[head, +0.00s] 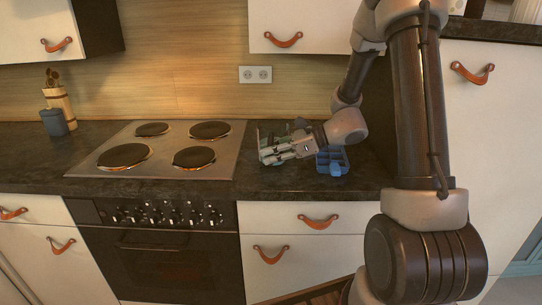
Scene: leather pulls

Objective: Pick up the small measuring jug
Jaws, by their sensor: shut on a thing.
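My gripper (272,154) reaches in from the right, low over the dark counter to the right of the hob. It is shut on a small greenish thing (264,137), mostly hidden by the fingers. This may be the small measuring jug, but its shape is too small and covered to be sure. I cannot tell whether it touches the counter. No other thing in view is clearly a measuring jug.
A blue open box with compartments (340,167) stands right of my gripper. The hob (165,146) with its round plates lies to the left. A blue-grey cup (53,123) and a wooden utensil holder (65,106) stand far left. A wall socket (256,75) is behind.

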